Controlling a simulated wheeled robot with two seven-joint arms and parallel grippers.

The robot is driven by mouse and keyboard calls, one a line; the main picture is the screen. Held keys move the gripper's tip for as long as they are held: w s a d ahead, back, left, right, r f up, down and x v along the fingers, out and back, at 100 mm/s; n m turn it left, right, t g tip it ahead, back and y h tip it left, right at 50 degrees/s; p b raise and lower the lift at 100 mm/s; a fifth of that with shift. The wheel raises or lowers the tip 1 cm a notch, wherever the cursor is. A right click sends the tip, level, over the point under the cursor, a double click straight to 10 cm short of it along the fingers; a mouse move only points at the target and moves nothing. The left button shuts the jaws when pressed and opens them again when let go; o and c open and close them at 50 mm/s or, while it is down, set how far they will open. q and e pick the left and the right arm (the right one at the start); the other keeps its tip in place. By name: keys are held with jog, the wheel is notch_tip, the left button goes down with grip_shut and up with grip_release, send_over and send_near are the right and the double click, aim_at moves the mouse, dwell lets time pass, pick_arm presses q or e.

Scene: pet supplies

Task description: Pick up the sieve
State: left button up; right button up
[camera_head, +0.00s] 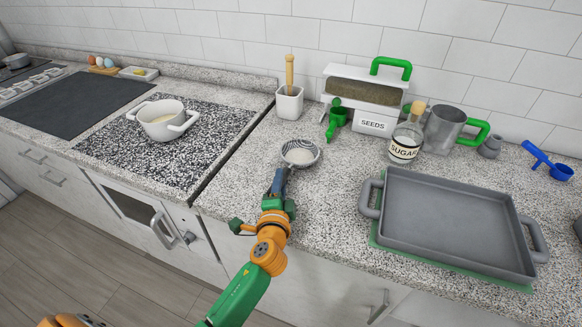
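The sieve (300,152) has a round mesh bowl with a metal rim and lies on the speckled counter near the middle of the camera_head view. Its dark bluish handle (279,180) points toward the front edge and meets my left gripper (277,201). The orange and green gripper is at the handle's near end. The fingertips are too small and partly hidden, so I cannot tell whether they are closed on the handle. Whether the sieve touches the counter is also unclear. My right gripper is out of view.
A grey tray (455,220) on a green mat fills the right counter. Behind the sieve stand a white mortar (289,104), green scoop (337,118), seeds container (372,125), sugar bottle (406,142) and metal jug (443,128). A white pot (162,120) stands left.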

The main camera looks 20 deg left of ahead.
pick_arm(q)
grip_shut()
dwell(0.6)
dwell(0.7)
